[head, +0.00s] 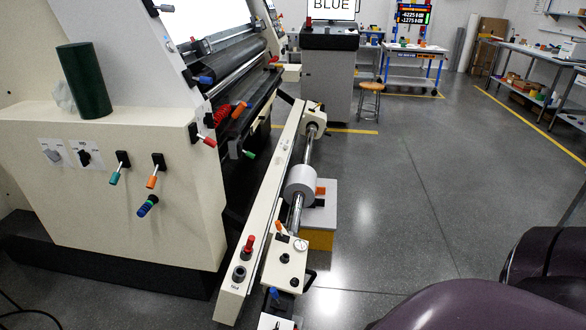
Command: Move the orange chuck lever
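Several orange-handled parts show on the machine in the head view. One small orange lever (279,229) stands at the near end of the roll shaft, beside a round gauge (300,245). Another orange lever (153,181) hangs tilted on the cream front panel, next to a teal one (115,177). A larger orange handle (239,110) sits higher, by a red coil. No label shows which is the chuck lever; the one by the shaft (296,215) is nearest a roll. Neither of my grippers is in view.
A white roll (301,184) sits on the shaft along the cream rail (259,225). A red knob (249,244) stands on the rail and a dark green cylinder (84,80) on the cabinet. A stool (370,98) stands behind.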

